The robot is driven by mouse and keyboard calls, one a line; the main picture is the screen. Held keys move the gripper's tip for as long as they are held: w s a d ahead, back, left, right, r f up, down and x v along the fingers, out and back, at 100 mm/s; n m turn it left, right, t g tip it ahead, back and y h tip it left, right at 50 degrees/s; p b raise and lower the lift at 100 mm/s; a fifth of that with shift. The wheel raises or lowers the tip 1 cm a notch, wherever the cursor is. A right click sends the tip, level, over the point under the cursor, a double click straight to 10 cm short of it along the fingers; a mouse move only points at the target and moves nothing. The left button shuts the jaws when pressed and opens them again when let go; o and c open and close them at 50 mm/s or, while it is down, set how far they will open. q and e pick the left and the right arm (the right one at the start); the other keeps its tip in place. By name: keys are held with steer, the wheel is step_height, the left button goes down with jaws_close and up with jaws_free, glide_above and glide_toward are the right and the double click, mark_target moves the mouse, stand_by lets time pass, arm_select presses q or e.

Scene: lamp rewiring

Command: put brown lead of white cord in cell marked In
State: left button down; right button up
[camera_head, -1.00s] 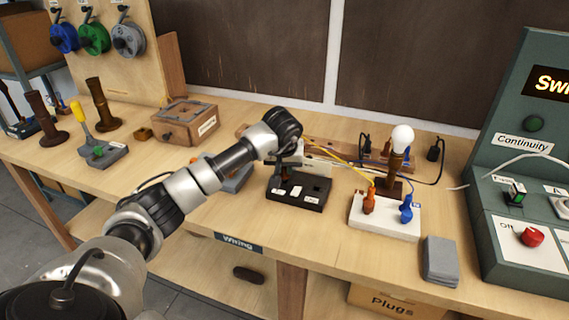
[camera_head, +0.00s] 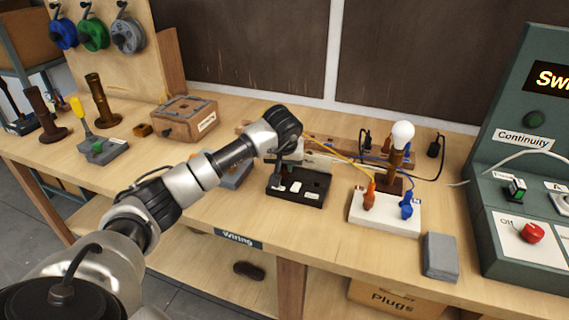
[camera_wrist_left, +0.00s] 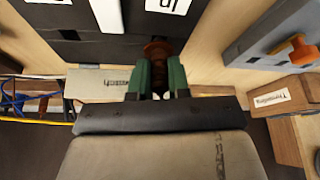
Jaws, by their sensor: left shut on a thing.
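My left gripper (camera_head: 281,180) is over the left part of the black terminal block (camera_head: 308,200), which has white labels. In the left wrist view the green-padded fingers (camera_wrist_left: 159,75) are shut on a small orange-brown piece (camera_wrist_left: 157,48), the brown lead. It sits at the edge of the dark block (camera_wrist_left: 110,48), close to the In label (camera_wrist_left: 166,5). I cannot tell how deep the lead is in the cell. The white cord is not clearly visible behind the hand. My right gripper is not in view.
A grey block (camera_head: 440,256) lies near the front edge. A wooden box (camera_head: 184,120) stands at left. The green test panel (camera_head: 520,260) is at far right.

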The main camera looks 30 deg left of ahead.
arm_select(q)
steer(key=shift+f+b, duration=0.35)
steer(key=shift+f, duration=0.15)
stand_by(0.6)
steer(key=c, duration=1)
jaws_free()
steer(key=v, duration=1)
steer(key=shift+s+r+b, duration=0.15)
steer(key=shift+r+b, duration=0.25)
